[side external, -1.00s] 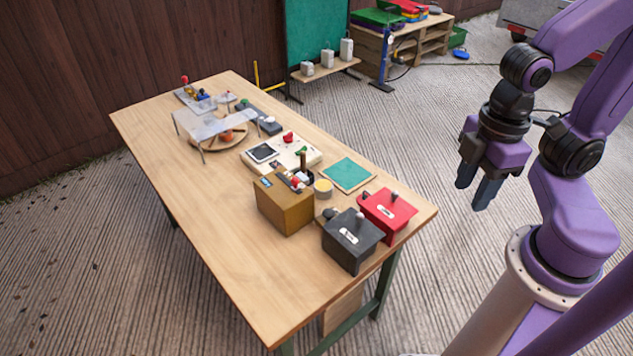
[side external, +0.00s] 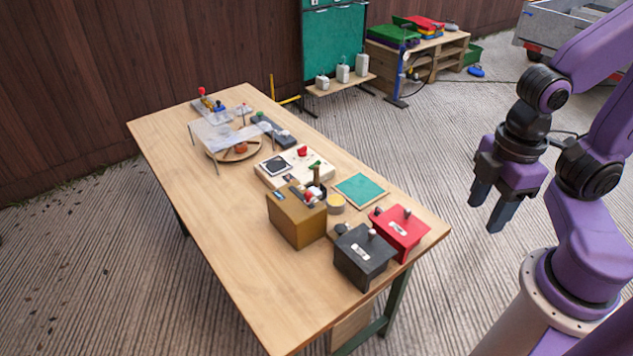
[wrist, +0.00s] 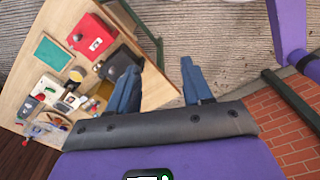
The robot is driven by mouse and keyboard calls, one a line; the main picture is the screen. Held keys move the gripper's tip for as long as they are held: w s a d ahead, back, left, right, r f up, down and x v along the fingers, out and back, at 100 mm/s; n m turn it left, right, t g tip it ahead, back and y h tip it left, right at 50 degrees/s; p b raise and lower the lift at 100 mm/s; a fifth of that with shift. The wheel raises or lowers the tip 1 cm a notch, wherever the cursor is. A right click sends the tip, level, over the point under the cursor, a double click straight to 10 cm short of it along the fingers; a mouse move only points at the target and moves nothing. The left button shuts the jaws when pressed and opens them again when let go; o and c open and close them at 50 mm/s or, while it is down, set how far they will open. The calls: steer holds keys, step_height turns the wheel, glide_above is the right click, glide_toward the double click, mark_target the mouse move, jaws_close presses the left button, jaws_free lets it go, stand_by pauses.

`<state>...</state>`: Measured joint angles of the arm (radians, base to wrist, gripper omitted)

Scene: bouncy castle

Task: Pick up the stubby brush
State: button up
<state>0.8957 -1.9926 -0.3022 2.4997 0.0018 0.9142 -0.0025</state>
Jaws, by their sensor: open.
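I cannot pick out the stubby brush with certainty. A short brown upright handle (side external: 317,175) stands among small items at the back of the brown box (side external: 297,222) in the side view, but it is too small to tell what it is. My gripper (side external: 483,218) hangs in the air to the right of the table, apart from everything on it. Its two fingers point down, spread and empty. In the wrist view, my gripper (wrist: 160,66) also shows open with nothing between the fingers. The table's items lie to the left there.
The wooden table (side external: 225,255) carries a black box (side external: 362,262), a red box (side external: 402,238), a green mat (side external: 361,189), a yellow round tin (side external: 336,202), a cream panel (side external: 280,172) and a clear raised sheet (side external: 222,133). The table's front left is bare.

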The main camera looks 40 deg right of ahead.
steer(key=w+a+r+n, duration=0.1)
steer(key=w+a, duration=0.3)
steer(key=w, duration=0.3)
steer(key=w+a, duration=0.3)
steer(key=w, duration=0.4)
steer(key=n, duration=0.3)
glide_above(316, 175)
steer(key=d, duration=0.1)
step_height(316, 175, down, 11)
steer(key=f, duration=1.1)
steer(key=shift+w+f, duration=0.1)
steer(key=shift+w, duration=0.3)
steer(key=shift+s+a+f, duration=0.1)
steer(key=shift+a+f, duration=0.05)
steer(key=shift+f, duration=2.6)
jaws_close()
